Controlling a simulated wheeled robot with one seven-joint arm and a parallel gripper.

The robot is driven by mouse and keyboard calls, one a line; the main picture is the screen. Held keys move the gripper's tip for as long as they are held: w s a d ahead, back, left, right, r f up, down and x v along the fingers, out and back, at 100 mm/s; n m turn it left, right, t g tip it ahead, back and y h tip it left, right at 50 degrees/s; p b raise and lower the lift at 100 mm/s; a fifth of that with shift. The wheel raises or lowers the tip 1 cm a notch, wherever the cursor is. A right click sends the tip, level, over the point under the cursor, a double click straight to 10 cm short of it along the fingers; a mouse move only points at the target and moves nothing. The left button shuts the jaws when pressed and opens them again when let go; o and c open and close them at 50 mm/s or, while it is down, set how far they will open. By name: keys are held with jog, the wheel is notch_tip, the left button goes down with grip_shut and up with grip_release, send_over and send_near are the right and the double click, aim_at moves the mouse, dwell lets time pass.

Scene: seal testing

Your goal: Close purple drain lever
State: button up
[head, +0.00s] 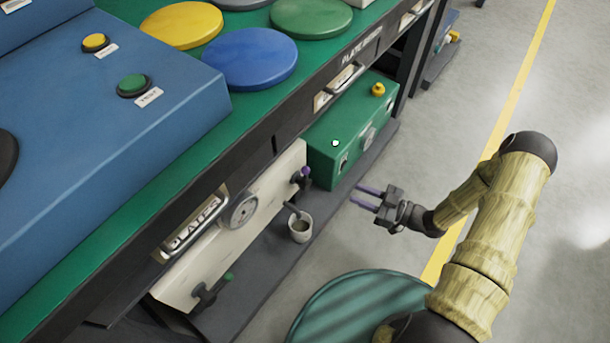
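The purple drain lever (306,171) is a small purple-tipped handle on a dark valve at the right end of a cream panel under the bench. It looks roughly upright, but it is too small to tell its exact angle. My gripper (361,197) is to the right of the lever and a little lower in the picture, apart from it. Its two fingers point left toward the panel with a gap between them. It is open and empty.
A green-tipped lever (228,277) and a gauge (242,212) are on the same panel. A small pale cup (300,229) stands below a spout on the lower shelf. A green box (335,145) sits just beyond the lever. The bench edge overhangs the panel.

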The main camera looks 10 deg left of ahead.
aim_at(306, 173)
jog(key=shift+s, duration=0.1)
jog(key=shift+a, duration=0.15)
jog(key=w+a+b, duration=0.1)
jog(key=a+b, duration=0.1)
jog(key=a, duration=0.3)
jog(key=w+a+b, duration=0.1)
jog(key=a+b, duration=0.1)
jog(key=a, duration=0.4)
jog(key=w+a+b, duration=0.1)
jog(key=a+b, duration=0.1)
jog(key=a, duration=0.3)
jog(key=shift+w+a, duration=0.2)
jog(key=shift+a, duration=0.15)
grip_shut()
jog(key=shift+r, duration=0.1)
